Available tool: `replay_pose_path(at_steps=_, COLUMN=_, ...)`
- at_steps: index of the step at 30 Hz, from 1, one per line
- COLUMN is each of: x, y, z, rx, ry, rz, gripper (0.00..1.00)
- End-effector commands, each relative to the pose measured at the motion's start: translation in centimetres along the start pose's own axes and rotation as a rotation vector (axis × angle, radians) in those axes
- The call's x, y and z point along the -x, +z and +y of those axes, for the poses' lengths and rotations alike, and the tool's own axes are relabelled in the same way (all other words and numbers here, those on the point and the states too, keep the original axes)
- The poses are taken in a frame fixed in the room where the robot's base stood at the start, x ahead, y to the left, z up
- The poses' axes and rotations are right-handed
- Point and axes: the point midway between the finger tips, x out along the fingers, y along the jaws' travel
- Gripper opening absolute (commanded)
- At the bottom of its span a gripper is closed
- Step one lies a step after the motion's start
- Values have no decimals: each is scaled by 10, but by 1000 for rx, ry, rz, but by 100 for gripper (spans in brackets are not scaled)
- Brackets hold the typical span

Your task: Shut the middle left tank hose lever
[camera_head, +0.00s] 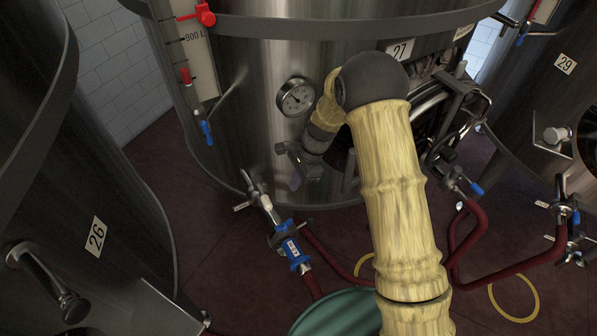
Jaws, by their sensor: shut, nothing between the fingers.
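The middle steel tank (255,75), numbered 27, stands behind my arm. My gripper (290,165) is shut and empty. In the picture it is just above and right of the valve, in front of the tank wall and below the round gauge (296,97). I see no contact with the valve.
Tank 26 (60,190) fills the left side and tank 29 (550,90) the right. Red hoses (470,235) and a yellow ring (513,300) lie at lower right. A green round object (335,315) is at the bottom. Open floor (205,235) shows left of the valve.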

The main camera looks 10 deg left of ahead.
Motion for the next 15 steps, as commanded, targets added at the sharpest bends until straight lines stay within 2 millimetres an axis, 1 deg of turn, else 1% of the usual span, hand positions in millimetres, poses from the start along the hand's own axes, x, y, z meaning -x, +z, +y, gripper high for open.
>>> replay_pose_path(at_steps=1, x=-10, y=0, z=1, rx=-1, ry=4, rz=-1, gripper=0)
replay_pose_path(at_steps=7, x=-44, y=2, z=1, rx=1, ry=3, rz=-1, gripper=0)
replay_pose_path(at_steps=9, x=-44, y=17, z=0, rx=4, ry=2, rz=0, gripper=0)
replay_pose_path(at_steps=12, x=-50, y=28, z=0, rx=2, ry=1, rz=1, gripper=0)
replay_pose_path(at_steps=15, x=-53, y=35, z=0, rx=1, ry=0, rz=1, gripper=0)
